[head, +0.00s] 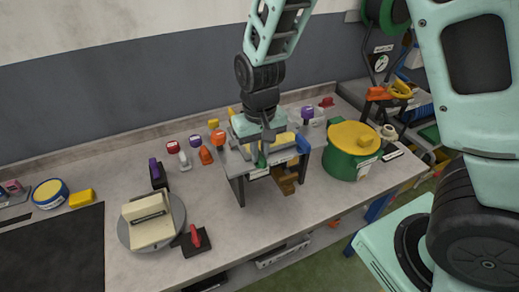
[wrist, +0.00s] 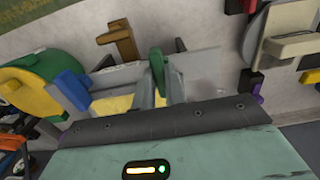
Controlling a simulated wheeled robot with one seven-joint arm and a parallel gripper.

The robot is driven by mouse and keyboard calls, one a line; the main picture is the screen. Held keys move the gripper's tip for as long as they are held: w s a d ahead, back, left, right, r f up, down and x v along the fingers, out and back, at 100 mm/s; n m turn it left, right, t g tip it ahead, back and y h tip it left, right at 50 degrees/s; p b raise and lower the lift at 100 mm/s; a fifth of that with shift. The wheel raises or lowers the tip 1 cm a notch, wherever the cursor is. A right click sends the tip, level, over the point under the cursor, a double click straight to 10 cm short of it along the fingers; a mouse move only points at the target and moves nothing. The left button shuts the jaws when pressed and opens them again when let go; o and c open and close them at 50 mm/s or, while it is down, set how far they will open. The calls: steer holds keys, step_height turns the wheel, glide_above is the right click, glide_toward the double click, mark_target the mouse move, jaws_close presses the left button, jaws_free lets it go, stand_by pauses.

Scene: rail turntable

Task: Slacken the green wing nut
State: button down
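The green wing nut (wrist: 157,66) shows in the wrist view just beyond my gripper (wrist: 156,95), at the front of a small grey stand. In the head view the green nut (head: 262,160) is a small spot on the front of the grey stand (head: 240,188), directly below my gripper (head: 265,138). Grey finger-like parts lie close around the nut in the wrist view. I cannot tell whether they grip it, and the finger gap is largely hidden by the gripper body.
A green pot with a yellow lid (head: 354,136) stands to the right of the stand. A round grey plate with a cream block (head: 150,222) is at the left, beside a red-handled black piece (head: 195,238). Several coloured knobs line the back. The front middle counter is clear.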

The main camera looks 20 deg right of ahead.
steer(key=shift+n, duration=0.4)
steer(key=n+b, duration=0.1)
steer(key=n, duration=0.6)
steer(key=shift+b, duration=0.3)
steer(key=n+p, duration=0.1)
steer(key=n, duration=0.4)
steer(key=shift+r, duration=0.15)
steer(key=shift+w+n+p, duration=0.1)
steer(key=shift+n+p, duration=0.7)
steer(key=shift+n, duration=1.4)
steer(key=c, duration=1.4)
jaws_free()
steer(key=shift+c, duration=0.2)
